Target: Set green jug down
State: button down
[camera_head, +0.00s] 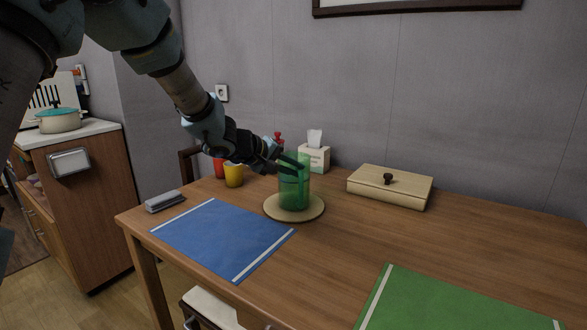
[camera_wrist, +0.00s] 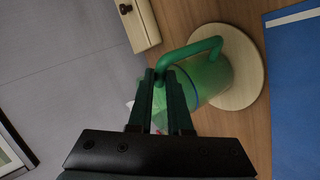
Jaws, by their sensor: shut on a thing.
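The green jug (camera_head: 294,186) is translucent and stands upright at the round wooden board (camera_head: 311,214) on the table. I cannot tell whether its base touches the board. My gripper (camera_head: 279,161) is at the jug's upper left side in the head view. The fingers hide part of the jug there.
A lidded wooden box (camera_head: 390,187) is to the right. A blue mat (camera_head: 222,238) and a green mat (camera_head: 450,303) lie in front. Bare tabletop lies right of the board.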

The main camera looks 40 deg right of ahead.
jog(key=c, duration=0.8)
grip_release()
jog(key=shift+c, duration=0.2)
jog(key=shift+r, duration=0.1)
jog(key=p+v, duration=0.2)
jog(key=v, duration=1)
jog(key=shift+p, duration=0.35)
